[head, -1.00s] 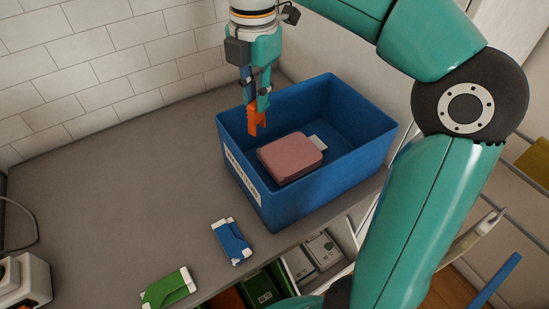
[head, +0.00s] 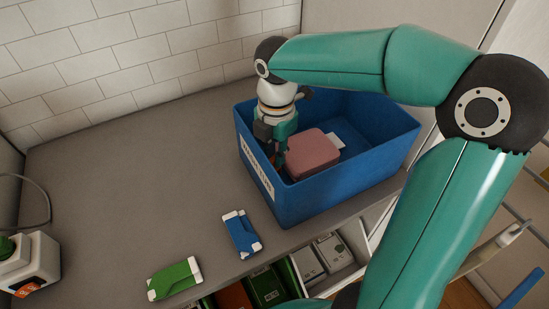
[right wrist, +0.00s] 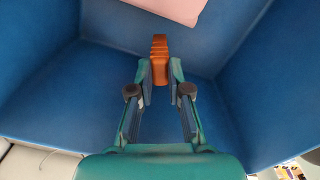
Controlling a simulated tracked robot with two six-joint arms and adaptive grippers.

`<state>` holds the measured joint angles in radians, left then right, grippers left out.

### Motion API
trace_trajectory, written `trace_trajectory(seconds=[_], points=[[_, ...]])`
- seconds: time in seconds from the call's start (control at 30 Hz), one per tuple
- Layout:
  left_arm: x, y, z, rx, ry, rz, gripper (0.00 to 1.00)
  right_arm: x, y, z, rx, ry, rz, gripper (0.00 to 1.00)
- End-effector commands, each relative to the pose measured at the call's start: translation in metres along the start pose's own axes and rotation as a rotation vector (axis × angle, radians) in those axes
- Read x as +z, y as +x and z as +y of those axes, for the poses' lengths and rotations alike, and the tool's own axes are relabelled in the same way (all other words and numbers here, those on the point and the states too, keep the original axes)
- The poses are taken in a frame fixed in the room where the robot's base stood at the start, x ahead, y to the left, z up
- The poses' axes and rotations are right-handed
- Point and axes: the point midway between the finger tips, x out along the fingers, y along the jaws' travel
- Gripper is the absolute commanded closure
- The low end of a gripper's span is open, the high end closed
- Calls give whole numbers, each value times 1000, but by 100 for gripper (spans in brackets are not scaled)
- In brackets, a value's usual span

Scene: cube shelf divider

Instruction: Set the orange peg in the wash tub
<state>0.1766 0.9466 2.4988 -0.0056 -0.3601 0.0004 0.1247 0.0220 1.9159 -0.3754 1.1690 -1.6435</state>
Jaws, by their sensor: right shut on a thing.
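The blue wash tub (head: 335,197) stands on the counter with a white label on its left side. My right gripper (head: 282,162) points down inside the tub near its left wall. In the right wrist view the gripper (right wrist: 160,75) is shut on the orange peg (right wrist: 160,47), which sticks out past the fingertips. The blue tub floor and walls (right wrist: 45,50) surround it there. I cannot tell whether the peg touches the floor. My left gripper is not in view.
A pink block (head: 313,153) lies in the tub, just right of the gripper, with a white piece behind it. A blue-and-white piece (head: 242,233) and a green-and-white piece (head: 174,279) lie on the counter (head: 120,190). Bins sit in a drawer below the front edge.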

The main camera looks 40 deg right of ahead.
Motion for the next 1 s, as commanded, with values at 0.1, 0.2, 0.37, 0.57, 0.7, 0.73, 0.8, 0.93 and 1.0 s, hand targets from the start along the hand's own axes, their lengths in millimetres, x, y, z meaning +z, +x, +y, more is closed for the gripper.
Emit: trace_trajectory(seconds=[0.1, 0.2, 0.37, 0.57, 0.7, 0.73, 0.8, 0.93, 1.0], points=[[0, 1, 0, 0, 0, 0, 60, 0, 16, -1, -3, 1, 1, 100], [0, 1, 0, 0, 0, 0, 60, 0, 19, 0, -1, 1, 1, 100], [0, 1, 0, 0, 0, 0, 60, 0, 19, 0, 0, 0, 1, 100], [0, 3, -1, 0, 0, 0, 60, 0, 21, 0, 0, 0, 1, 76], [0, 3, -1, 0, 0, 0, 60, 0, 21, 0, 0, 0, 1, 58], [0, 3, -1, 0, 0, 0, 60, 0, 21, 0, 0, 0, 1, 58], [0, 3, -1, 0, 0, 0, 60, 0, 21, 0, -1, 1, 1, 58], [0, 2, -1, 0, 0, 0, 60, 0, 21, 0, -1, 1, 1, 58], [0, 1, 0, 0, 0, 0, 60, 0, 19, 0, 0, 1, 1, 58]])
